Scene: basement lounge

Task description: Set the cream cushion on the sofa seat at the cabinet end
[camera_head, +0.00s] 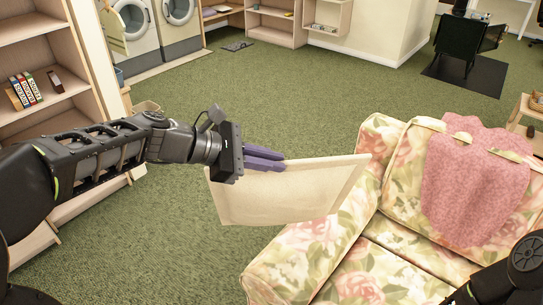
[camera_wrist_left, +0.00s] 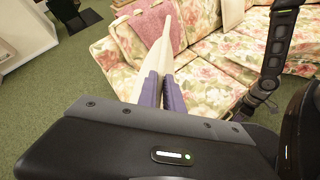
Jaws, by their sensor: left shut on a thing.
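My left gripper (camera_head: 262,160), with purple fingers, is shut on one edge of the cream cushion (camera_head: 285,195). The cushion hangs tilted, its lower part in front of the near left arm of the floral sofa (camera_head: 300,262) in the head view. The left wrist view shows the cushion edge-on (camera_wrist_left: 158,45) between the fingers (camera_wrist_left: 160,90). The sofa seat (camera_head: 385,270) is partly visible to the right of the cushion. Part of my right arm shows at the lower right of the head view; its gripper's fingers are not clear in either view.
A pink throw (camera_head: 470,185) drapes over the sofa back. A wooden shelf unit (camera_head: 75,75) with books stands at the left. Green carpet is open beyond the sofa.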

